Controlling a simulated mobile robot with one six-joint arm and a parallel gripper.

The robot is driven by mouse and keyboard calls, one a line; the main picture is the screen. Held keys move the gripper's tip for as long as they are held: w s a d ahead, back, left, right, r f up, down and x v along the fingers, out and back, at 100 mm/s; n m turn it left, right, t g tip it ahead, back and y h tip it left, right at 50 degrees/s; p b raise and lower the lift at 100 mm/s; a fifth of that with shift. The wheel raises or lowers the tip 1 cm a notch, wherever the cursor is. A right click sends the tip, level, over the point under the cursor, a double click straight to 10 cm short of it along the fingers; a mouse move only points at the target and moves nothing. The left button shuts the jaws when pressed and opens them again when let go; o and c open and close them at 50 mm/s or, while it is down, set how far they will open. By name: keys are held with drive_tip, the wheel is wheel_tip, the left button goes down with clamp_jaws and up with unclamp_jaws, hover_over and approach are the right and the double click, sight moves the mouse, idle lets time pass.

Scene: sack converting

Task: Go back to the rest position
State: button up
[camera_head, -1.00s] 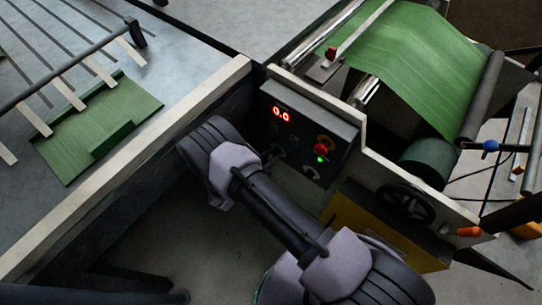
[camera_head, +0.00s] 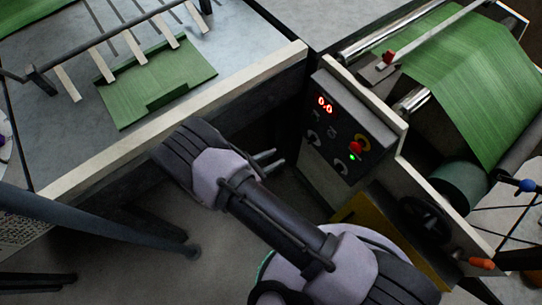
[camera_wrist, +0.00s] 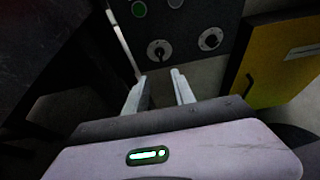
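My gripper (camera_head: 274,160) shows in the head view in front of the control panel, low beside the machine, past the bulky wrist of my arm. In the wrist view my gripper (camera_wrist: 160,88) has its two pale fingers apart with nothing between them, so it is open and empty. The control panel (camera_head: 352,125) has a red 0.0 display, knobs, a red button and a lit green lamp. Its lower knobs (camera_wrist: 159,50) appear beyond the fingertips, apart from them.
A yellow panel (camera_wrist: 283,60) stands right of the gripper. A handwheel (camera_head: 426,218) and an orange-knobbed handle (camera_head: 481,264) are on the machine's side. Green web (camera_head: 470,75) runs over rollers. A green sack (camera_head: 160,80) lies on the table under bars. A dark bar (camera_head: 100,220) crosses lower left.

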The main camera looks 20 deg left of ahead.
drive_tip(key=shift+s+a+r, duration=0.2)
drive_tip(key=shift+s+a, duration=0.15)
drive_tip(key=shift+s, duration=0.1)
drive_tip(key=w+d+r+m+g+y, duration=0.1)
drive_tip(key=d+r+m+g, duration=0.55)
drive_tip(key=r, duration=0.65)
drive_tip(key=d+r+m+g+y, duration=0.1)
drive_tip(key=d+r+m+g, duration=0.3)
drive_tip(key=d+r+m, duration=0.6)
drive_tip(key=s+d+r+m+t+y, duration=0.2)
drive_tip(key=s+r+m+y, duration=0.2)
drive_tip(key=r+m, duration=0.4)
drive_tip(key=s+d+r+m+t+y, duration=0.2)
drive_tip(key=s+r+m+t+y, duration=0.1)
drive_tip(key=s+r+m, duration=0.4)
wheel_tip(320, 180, up, 3)
drive_tip(key=shift+s+m+y+b, duration=0.15)
drive_tip(key=shift+m+y+b, duration=0.25)
drive_tip(key=shift+m+y, duration=0.3)
drive_tip(key=shift+t, duration=0.25)
